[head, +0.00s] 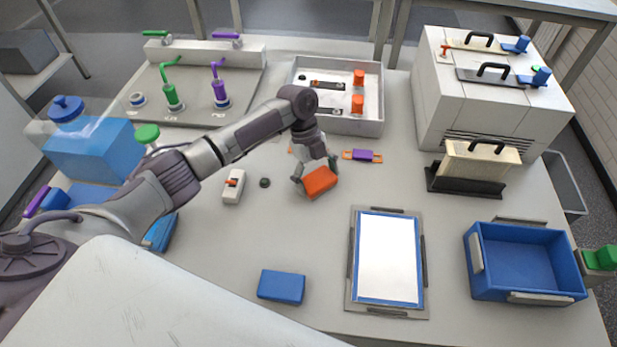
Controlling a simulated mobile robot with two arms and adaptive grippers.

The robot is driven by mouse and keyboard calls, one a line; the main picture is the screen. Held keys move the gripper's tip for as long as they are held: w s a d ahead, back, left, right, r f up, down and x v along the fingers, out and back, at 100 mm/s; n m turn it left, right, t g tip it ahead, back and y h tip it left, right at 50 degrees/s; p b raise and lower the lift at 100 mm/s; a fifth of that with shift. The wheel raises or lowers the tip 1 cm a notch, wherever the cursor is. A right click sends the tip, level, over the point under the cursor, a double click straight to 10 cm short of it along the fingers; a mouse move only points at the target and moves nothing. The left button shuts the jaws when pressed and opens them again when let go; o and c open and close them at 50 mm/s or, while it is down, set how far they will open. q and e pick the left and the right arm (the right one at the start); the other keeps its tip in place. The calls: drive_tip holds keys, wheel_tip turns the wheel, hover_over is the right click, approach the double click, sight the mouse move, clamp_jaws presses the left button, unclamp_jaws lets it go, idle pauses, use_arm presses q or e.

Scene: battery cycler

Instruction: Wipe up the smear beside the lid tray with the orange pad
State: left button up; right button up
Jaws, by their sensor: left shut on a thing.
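My left gripper (315,177) is shut on the orange pad (321,183), near the middle of the table. The pad is tilted and is low over or on the grey top; I cannot tell if it touches. A grey walled tray (344,128) with orange cylinders and dark flat parts stands behind the gripper; it may be the lid tray, but I cannot tell for sure. No smear can be made out; the arm and pad hide part of the table there. My right gripper is not in view.
A purple-and-orange part (362,156) lies just right of the gripper. A white switch block (233,187) and a small black knob (265,183) lie left. A blue block (281,286), a white framed panel (389,258) and a blue bin (523,264) are in front.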

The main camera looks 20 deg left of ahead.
sight(304, 177)
use_arm(q)
drive_tip(key=shift+w+d+f+b, duration=0.1)
drive_tip(key=shift+w+d+b, duration=0.15)
drive_tip(key=shift+d, duration=0.9)
drive_tip(key=shift+w+d+b, duration=0.1)
drive_tip(key=shift+w+d, duration=0.15)
drive_tip(key=shift+d, duration=1.1)
drive_tip(key=shift+w+r, duration=0.1)
drive_tip(key=shift+r, duration=0.1)
drive_tip(key=shift+s+a+p, duration=0.2)
drive_tip(key=shift+a+p, duration=0.25)
drive_tip(key=shift+a, duration=0.4)
drive_tip(key=shift+s+a+p, duration=0.2)
drive_tip(key=shift+a+p, duration=0.2)
drive_tip(key=shift+a, duration=0.4)
drive_tip(key=shift+s+a+f+p, duration=0.1)
drive_tip(key=shift+s+a+p, duration=0.1)
drive_tip(key=shift+a, duration=0.6)
drive_tip(key=shift+s+a+p, duration=0.15)
drive_tip(key=shift+s+a, duration=0.1)
drive_tip(key=shift+a, duration=0.55)
drive_tip(key=shift+s+a+f+p, duration=0.1)
drive_tip(key=shift+s+a+p, duration=0.1)
drive_tip(key=shift+a, duration=0.6)
drive_tip(key=shift+s+a+r+p, duration=0.1)
drive_tip(key=shift+s+a+p, duration=0.15)
drive_tip(key=shift+a, duration=0.75)
drive_tip(key=shift+s+a+p, duration=0.1)
drive_tip(key=shift+s+a, duration=0.15)
drive_tip(key=shift+a, duration=0.7)
